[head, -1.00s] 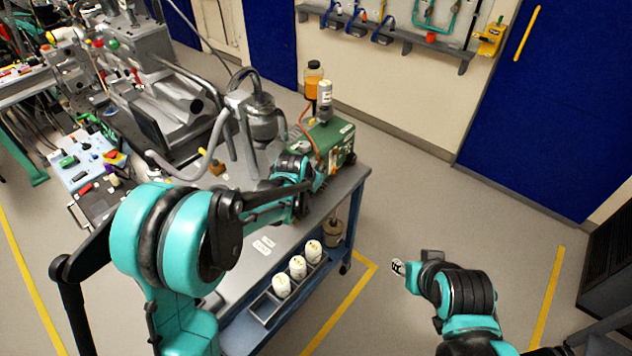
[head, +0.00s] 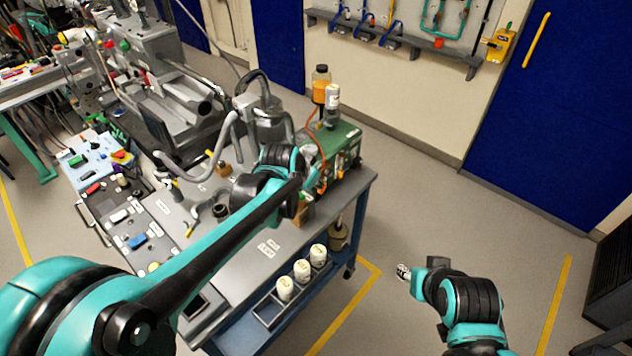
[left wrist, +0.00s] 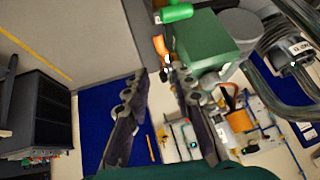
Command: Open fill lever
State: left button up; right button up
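The green box-shaped unit (head: 343,148) stands at the far right end of the bench, with an orange hose and bottles at its top. In the left wrist view the unit (left wrist: 205,40) shows a green handle (left wrist: 176,12) and a small orange lever-like part (left wrist: 160,46). I cannot tell for certain which is the fill lever. My left gripper (left wrist: 156,76) is open, with its fingertips close to the orange part and nothing clearly between them. In the head view it is beside the unit, mostly hidden by my arm. My right gripper (head: 404,272) hangs over clear floor, small in view.
A silver vessel with hoses (head: 268,118) stands left of the unit. An orange-filled bottle (head: 321,84) rises behind it. The floor right of the bench is open.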

pick_arm(q)
jog(key=shift+s+r, duration=0.15)
jog(key=shift+r, duration=0.05)
jog(key=c, duration=0.5)
jog(key=shift+r+n, duration=0.1)
jog(key=shift+n, duration=0.3)
grip_shut()
jog(key=w+d+f+n+b, duration=0.2)
jog(key=w+f+n, duration=0.4)
jog(key=n, duration=1.1)
notch_tip(320, 180, down, 3)
jog(key=shift+r, duration=0.2)
